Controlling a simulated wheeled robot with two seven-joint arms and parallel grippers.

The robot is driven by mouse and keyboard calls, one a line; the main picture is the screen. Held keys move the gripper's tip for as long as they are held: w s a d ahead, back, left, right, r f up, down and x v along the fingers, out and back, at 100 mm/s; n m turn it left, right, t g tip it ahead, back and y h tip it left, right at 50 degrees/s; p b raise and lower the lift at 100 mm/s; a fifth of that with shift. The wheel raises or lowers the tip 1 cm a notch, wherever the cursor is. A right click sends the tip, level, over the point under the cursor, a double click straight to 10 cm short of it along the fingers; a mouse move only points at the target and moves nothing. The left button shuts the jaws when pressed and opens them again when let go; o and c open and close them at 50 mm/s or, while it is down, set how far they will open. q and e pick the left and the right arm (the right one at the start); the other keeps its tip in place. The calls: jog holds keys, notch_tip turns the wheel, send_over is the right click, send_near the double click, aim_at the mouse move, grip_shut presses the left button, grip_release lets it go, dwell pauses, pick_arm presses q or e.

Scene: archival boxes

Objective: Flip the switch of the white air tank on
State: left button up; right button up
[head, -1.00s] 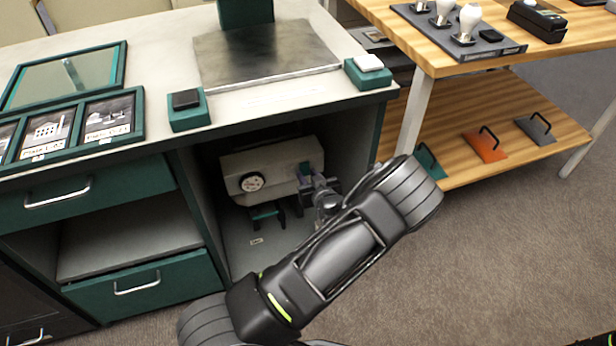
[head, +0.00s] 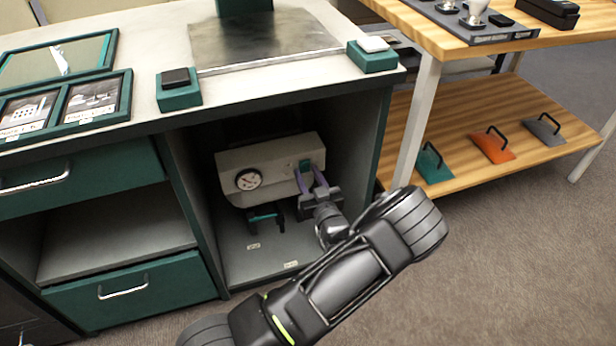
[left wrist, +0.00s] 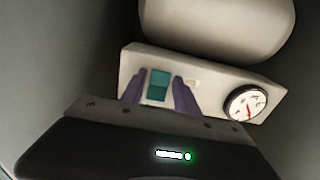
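The white air tank (head: 270,158) sits inside the open cabinet bay under the counter. Its front panel carries a round gauge (head: 248,180) and a green rocker switch (head: 305,165); both also show in the left wrist view, the switch (left wrist: 159,85) and the gauge (left wrist: 245,103). My left gripper (head: 312,178) reaches into the bay at the panel. Its two purple fingers (left wrist: 160,92) are apart, one on each side of the switch, with nothing visible clamped between them. I cannot tell whether the fingertips touch the panel. My right gripper is not in view.
A teal and black bracket (head: 265,217) stands below the tank. Black (head: 178,88) and white (head: 372,52) buttons on green bases sit on the counter. A wooden shelf table (head: 470,150) stands right.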

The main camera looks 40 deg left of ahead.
pick_arm(q)
jog(key=shift+o, duration=1.1)
jog(key=p+v, duration=0.2)
jog(key=v, duration=0.5)
jog(key=shift+s+d, duration=0.25)
jog(key=shift+d, duration=0.05)
